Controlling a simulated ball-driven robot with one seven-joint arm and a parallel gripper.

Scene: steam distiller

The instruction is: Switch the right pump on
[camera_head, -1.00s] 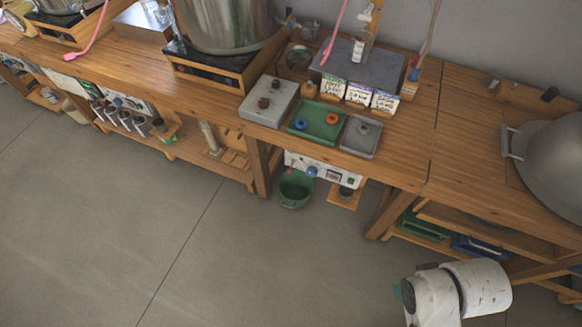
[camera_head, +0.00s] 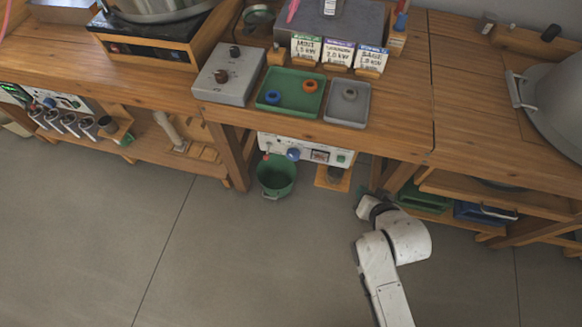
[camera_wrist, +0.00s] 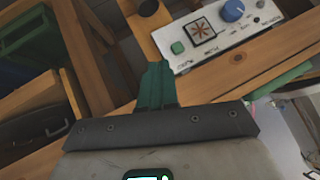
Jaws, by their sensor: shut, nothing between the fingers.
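The gap to the panel cannot be told.
A green bucket (camera_head: 275,176) stands on the floor below the panel's left end. A wooden stand with a dark cup (camera_head: 333,174) is below its right end. A bench leg and a lower shelf with green (camera_head: 425,200) and blue (camera_head: 485,213) trays are to the right. The floor is clear.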

